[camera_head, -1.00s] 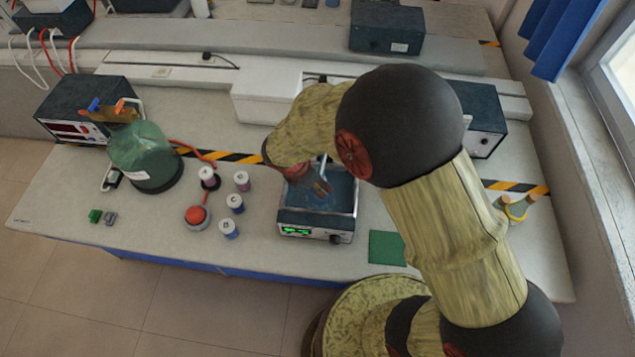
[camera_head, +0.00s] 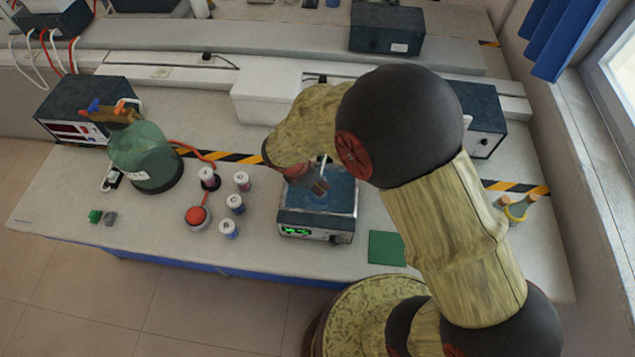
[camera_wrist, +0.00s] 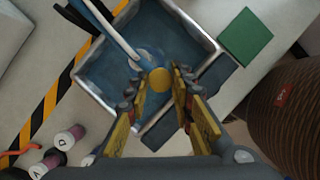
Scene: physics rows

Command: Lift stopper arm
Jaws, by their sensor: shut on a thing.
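A pale white-and-blue rod, which I take for the stopper arm (camera_wrist: 113,33), reaches over the square blue-lined basin (camera_head: 349,190) of a bench device. In the wrist view it ends in a blue piece with a yellow round face. My gripper (camera_wrist: 155,85) has one finger on each side of this end piece and is shut on it, above the basin. In the head view my gripper (camera_head: 319,184) is over the basin's left part, and only a short pale piece of the rod (camera_head: 324,162) shows. My arm hides part of the basin, and the rod's mount is not clear.
A green square (camera_head: 387,248) lies to the right of the device. Several small labelled jars, one of them (camera_head: 235,203), and a red-topped button (camera_head: 196,215) stand to the left. A white block (camera_head: 268,95) stands behind.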

